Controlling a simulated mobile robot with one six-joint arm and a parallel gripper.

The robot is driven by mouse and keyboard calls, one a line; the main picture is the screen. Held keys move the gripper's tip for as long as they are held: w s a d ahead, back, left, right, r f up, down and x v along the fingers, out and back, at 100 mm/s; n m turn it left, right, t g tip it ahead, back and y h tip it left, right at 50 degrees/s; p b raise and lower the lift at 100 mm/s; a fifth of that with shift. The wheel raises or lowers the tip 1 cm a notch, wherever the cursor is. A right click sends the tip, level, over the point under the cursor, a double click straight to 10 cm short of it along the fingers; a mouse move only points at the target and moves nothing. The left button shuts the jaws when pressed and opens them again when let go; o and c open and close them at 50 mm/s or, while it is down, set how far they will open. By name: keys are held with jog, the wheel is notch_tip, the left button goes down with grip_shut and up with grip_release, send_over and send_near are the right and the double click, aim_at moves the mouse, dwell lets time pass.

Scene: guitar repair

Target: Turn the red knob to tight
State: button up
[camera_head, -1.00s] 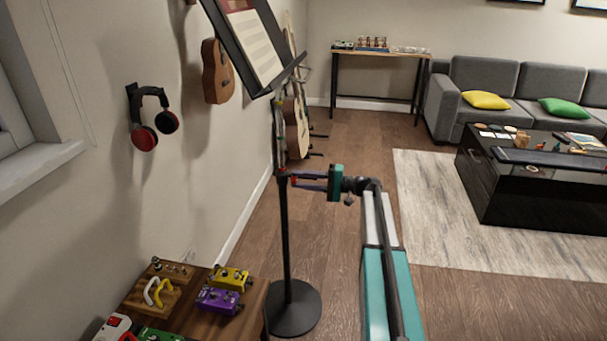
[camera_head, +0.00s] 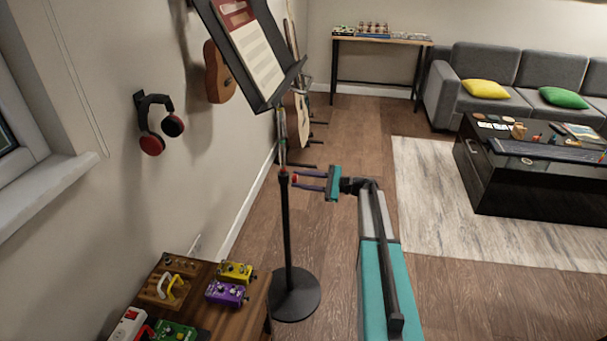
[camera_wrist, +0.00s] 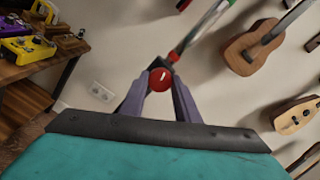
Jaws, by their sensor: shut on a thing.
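The red knob (camera_wrist: 161,79) sits between my two purple-grey fingertips in the wrist view, its round face toward the camera. A short white mark on its face stands nearly upright. The knob is on the pole of the black music stand (camera_head: 286,230); in the head view it is a tiny red spot (camera_head: 294,178), partly hidden by my fingers. My gripper (camera_head: 299,181) reaches it from the right and is shut on it. The stand is upright, with sheet music (camera_head: 250,55) on its tilted desk.
A wooden cabinet (camera_head: 250,312) with yellow and purple pedals stands at lower left. Headphones (camera_head: 158,125) and guitars (camera_head: 218,72) hang on the left wall. A black coffee table (camera_head: 530,190) and grey sofa (camera_head: 515,75) are at right. Floor right of the stand is clear.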

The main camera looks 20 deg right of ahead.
jog(key=shift+s+a+f+m+p, duration=0.1)
jog(key=shift+a+m+p, duration=0.05)
jog(key=shift+m+p, duration=0.5)
jog(key=shift+a+m+p, duration=0.15)
jog(key=shift+m+p, duration=0.3)
jog(key=shift+m, duration=0.3)
jog(key=o, duration=1.1)
jog(key=shift+c, duration=0.2)
jog(key=shift+d, duration=0.15)
jog(key=shift+s+d, duration=0.15)
jog(key=shift+d, duration=0.3)
jog(key=b+v, duration=0.2)
jog(key=v, duration=1)
jog(key=shift+s+d, duration=0.25)
jog(key=shift+s, duration=0.05)
